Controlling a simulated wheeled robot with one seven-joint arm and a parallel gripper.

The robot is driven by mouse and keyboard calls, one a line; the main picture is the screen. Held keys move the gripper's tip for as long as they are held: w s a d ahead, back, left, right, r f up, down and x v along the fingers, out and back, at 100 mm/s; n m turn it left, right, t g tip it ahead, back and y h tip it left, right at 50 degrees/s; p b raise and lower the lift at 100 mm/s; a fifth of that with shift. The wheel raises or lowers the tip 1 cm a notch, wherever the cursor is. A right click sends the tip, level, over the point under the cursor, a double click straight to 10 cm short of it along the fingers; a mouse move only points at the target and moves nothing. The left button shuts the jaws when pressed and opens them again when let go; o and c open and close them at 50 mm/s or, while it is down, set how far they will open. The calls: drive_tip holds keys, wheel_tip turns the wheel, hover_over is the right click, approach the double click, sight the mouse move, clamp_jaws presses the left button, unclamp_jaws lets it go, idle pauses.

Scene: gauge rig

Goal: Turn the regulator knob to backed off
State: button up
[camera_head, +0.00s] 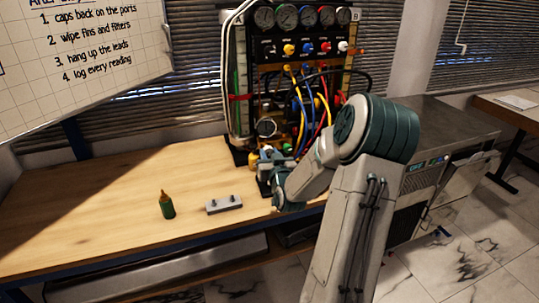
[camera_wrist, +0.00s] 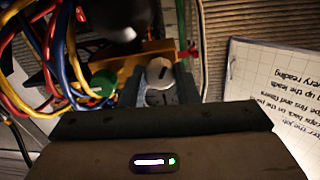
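The regulator knob, a pale grey round cap (camera_wrist: 159,72), shows in the wrist view in front of a yellow-brass body (camera_wrist: 150,50). The dark fingers of my gripper (camera_wrist: 160,85) stand on either side of it, apart from each other. Whether they touch the knob is too dark to tell. In the head view my gripper (camera_head: 266,172) is at the lower front of the gauge rig (camera_head: 300,60), beside a yellow fitting (camera_head: 253,159). My arm and gripper hide the knob there. No scale or setting mark on the knob is readable.
A green knob (camera_wrist: 103,84) and red, yellow and blue hoses (camera_wrist: 55,50) are close to my gripper. The bench's left part is clear.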

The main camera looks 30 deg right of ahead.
drive_tip(key=shift+c, duration=0.9)
drive_tip(key=shift+f+n+b, duration=0.15)
drive_tip(key=shift+n+b, duration=0.15)
drive_tip(key=shift+b, duration=0.35)
